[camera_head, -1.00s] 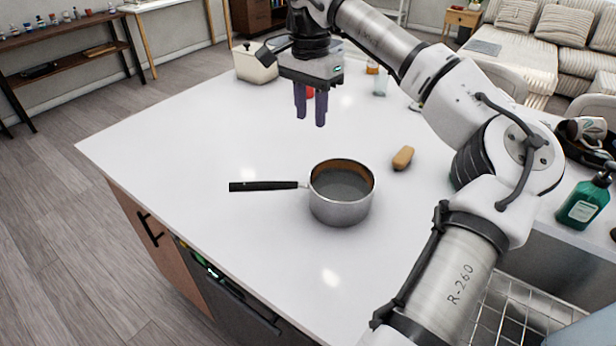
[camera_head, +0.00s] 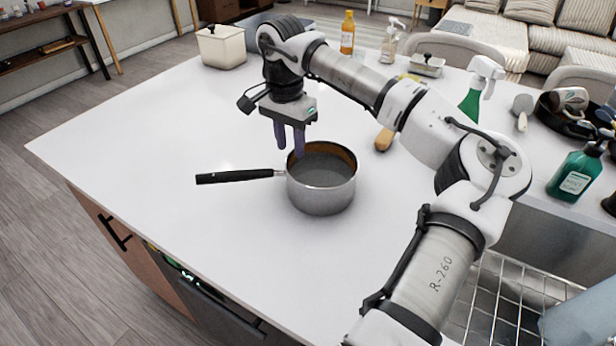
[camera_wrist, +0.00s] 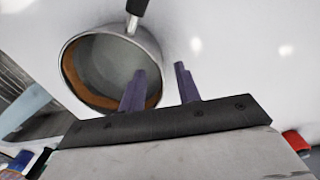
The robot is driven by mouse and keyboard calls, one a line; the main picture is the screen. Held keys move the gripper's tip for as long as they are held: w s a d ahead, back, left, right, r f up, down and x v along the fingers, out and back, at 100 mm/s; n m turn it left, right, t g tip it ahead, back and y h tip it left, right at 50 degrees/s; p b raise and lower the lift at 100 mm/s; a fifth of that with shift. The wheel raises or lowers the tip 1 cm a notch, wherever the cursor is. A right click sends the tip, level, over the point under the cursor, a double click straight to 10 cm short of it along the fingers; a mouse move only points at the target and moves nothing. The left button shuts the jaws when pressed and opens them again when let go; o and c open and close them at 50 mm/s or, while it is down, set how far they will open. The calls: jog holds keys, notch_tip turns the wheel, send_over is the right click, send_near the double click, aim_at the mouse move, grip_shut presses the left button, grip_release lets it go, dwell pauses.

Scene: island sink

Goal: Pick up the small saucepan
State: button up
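The small saucepan (camera_head: 322,192) stands upright on the white island top, a silver pot with a brownish inner wall. Its black handle (camera_head: 235,176) points left in the head view. My gripper (camera_head: 290,152) points down at the pan's far left rim, with its two purple fingers apart and nothing between them. In the wrist view the pan (camera_wrist: 110,68) is at upper left and its handle (camera_wrist: 137,6) runs off the top edge. One finger overlaps the pan's rim in that view, and the other is over bare counter. I cannot tell whether the fingers touch the pan.
A tan sponge-like object (camera_head: 384,140) lies right of the pan. A cream pot (camera_head: 221,47), orange bottle (camera_head: 347,33) and green spray bottle (camera_head: 478,88) stand farther back. The sink with a wire rack (camera_head: 500,300) is at right. The counter (camera_head: 130,140) is clear on the left.

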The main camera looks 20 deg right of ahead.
aim_at(291, 152)
jog(key=f+p, duration=0.1)
jog(key=f, duration=0.4)
jog(key=shift+s+d+p, duration=0.1)
jog(key=shift+s+p, duration=0.1)
jog(key=shift+p, duration=0.15)
jog(key=shift+r, duration=0.1)
grip_shut()
